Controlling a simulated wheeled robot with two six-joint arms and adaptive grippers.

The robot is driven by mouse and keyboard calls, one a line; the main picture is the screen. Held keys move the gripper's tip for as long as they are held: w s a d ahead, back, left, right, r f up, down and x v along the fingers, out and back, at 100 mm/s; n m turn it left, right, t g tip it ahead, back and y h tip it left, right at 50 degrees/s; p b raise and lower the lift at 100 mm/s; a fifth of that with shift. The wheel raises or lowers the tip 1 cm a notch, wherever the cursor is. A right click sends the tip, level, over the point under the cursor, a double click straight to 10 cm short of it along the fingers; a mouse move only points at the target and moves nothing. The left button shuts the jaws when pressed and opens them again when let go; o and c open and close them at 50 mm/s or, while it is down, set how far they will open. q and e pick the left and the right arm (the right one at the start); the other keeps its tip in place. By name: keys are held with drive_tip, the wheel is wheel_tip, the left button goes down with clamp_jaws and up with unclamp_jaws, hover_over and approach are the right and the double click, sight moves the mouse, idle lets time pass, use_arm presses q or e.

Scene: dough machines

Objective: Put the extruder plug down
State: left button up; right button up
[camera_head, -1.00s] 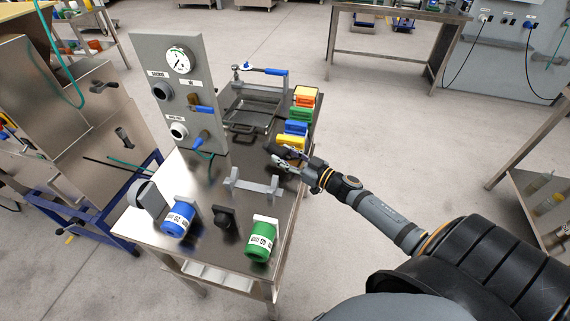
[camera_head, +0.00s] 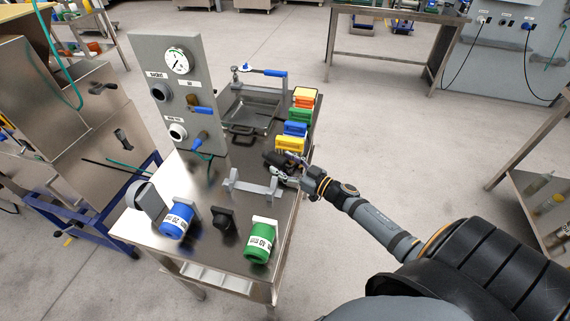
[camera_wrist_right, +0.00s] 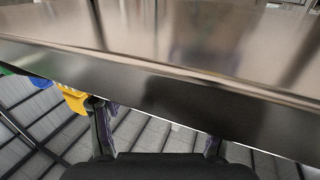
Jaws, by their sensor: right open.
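My right gripper (camera_head: 281,166) is at the right edge of the steel table (camera_head: 185,258), just in front of the yellow block. It is open. In the right wrist view its two fingers (camera_wrist_right: 157,132) stand wide apart, with nothing clearly seen between their tips and the table edge (camera_wrist_right: 170,85) beyond them. A small dark shape at the fingertips in the head view is too small to tell from the fingers. A black knobbed piece (camera_head: 223,218) stands on the table between the blue and green cylinders; I cannot tell whether it is the extruder plug. My left gripper is not in view.
A grey bracket (camera_head: 252,187) stands left of my gripper. A blue cylinder (camera_head: 176,222) and a green cylinder (camera_head: 261,240) are at the front. Coloured blocks (camera_head: 290,143) line the right edge. A gauge panel (camera_head: 178,95) stands behind.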

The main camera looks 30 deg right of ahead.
drive_tip(key=shift+r, duration=0.25)
drive_tip(key=shift+s+d+f, duration=0.15)
drive_tip(key=shift+s, duration=0.15)
drive_tip(key=p+v, duration=0.3)
drive_tip(key=v, duration=0.8)
drive_tip(key=shift+s+p, duration=0.15)
drive_tip(key=shift+p, duration=0.2)
